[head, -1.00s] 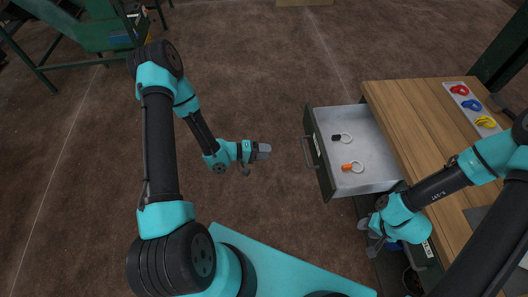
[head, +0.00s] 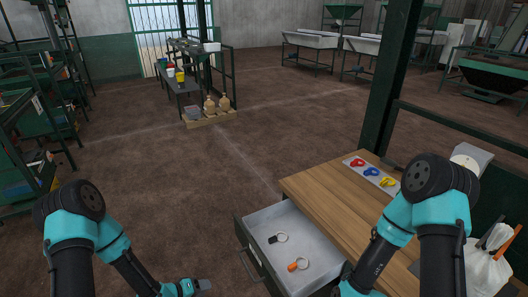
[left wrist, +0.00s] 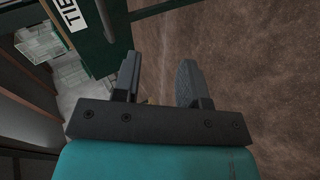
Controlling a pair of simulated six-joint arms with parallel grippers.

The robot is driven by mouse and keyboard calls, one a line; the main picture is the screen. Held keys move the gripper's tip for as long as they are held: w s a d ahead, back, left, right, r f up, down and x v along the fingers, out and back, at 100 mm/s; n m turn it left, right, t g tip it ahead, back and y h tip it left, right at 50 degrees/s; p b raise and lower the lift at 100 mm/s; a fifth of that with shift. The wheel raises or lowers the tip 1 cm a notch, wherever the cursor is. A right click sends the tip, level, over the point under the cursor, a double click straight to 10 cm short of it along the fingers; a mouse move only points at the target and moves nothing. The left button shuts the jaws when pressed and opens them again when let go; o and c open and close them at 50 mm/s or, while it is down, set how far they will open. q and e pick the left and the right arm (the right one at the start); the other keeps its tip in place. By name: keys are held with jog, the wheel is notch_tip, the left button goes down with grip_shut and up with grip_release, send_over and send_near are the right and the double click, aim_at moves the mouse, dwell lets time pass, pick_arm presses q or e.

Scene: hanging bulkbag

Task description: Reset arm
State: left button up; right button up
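My left gripper (head: 203,285) shows at the bottom of the head view, over the brown floor and to the left of the open drawer. In the left wrist view its two grey fingers (left wrist: 158,85) stand apart with nothing between them. My right arm reaches in from the right over the wooden desk, but its gripper is below the lower edge of the head view.
An open drawer (head: 308,230) juts out from the wooden desk (head: 325,187), holding a black-tagged ring (head: 279,238) and an orange-tagged ring (head: 298,265). A tray on the desk holds red, blue and yellow items. A green post (head: 391,75) stands behind. The middle floor is clear.

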pick_arm(q)
jog(key=s+r+m+g+y, duration=0.1)
jog(key=s+m+g+y, duration=0.2)
jog(key=s, duration=0.9)
jog(key=g+y, duration=0.2)
jog(key=g, duration=0.1)
jog(key=shift+s, duration=0.25)
